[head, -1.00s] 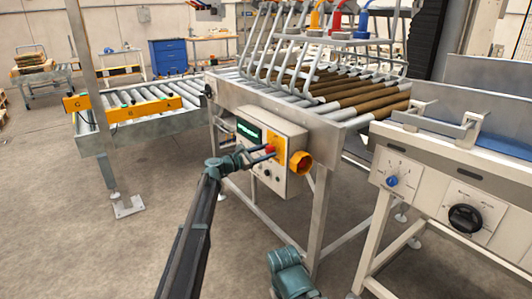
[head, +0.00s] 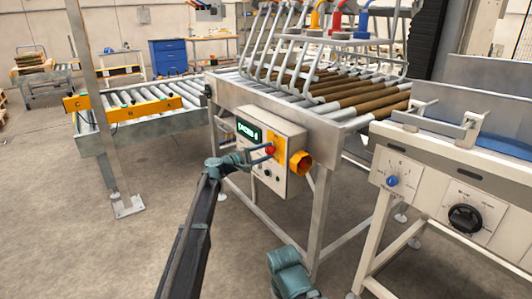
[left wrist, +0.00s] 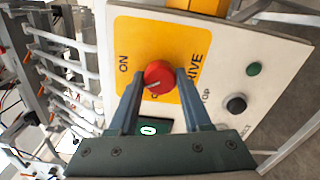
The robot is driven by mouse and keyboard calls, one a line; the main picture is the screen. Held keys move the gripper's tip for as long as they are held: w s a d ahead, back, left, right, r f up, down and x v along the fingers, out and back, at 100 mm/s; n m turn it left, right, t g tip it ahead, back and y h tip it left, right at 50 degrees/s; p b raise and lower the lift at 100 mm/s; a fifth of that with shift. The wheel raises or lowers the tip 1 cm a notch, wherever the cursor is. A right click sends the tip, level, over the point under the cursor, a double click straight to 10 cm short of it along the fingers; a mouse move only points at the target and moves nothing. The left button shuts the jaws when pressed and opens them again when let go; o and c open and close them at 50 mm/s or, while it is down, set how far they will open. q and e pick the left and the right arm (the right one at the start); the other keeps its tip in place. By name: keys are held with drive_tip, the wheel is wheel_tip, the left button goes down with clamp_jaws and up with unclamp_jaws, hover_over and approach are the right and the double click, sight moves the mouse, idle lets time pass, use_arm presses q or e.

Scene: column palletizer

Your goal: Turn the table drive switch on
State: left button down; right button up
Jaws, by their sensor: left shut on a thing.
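The table drive switch is a red round knob (head: 270,150) on a yellow plate on the front of a pale control box (head: 285,183). In the left wrist view the knob (left wrist: 158,73) sits between the two fingertips of my left gripper (left wrist: 160,78). The fingers are shut on its sides. The yellow plate (left wrist: 140,35) carries "ON" left of the knob and "DRIVE" on its right. A pale mark shows on the knob's lower edge. In the head view my left gripper (head: 268,152) reaches the box from the left.
The roller table (head: 340,100) is above the box. A machine with a blue knob (head: 391,181) and black dial (head: 465,218) stands at right.

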use_arm(q)
drive_tip(key=m, duration=0.5)
drive_tip(key=shift+s, duration=0.1)
drive_tip(key=shift+m, duration=0.3)
idle(0.4)
drive_tip(key=shift+c, duration=1.7)
unclamp_jaws()
drive_tip(key=shift+a, duration=0.15)
drive_tip(key=v, duration=1.3)
drive_tip(key=shift+s+a, duration=0.2)
drive_tip(key=shift+f, duration=0.1)
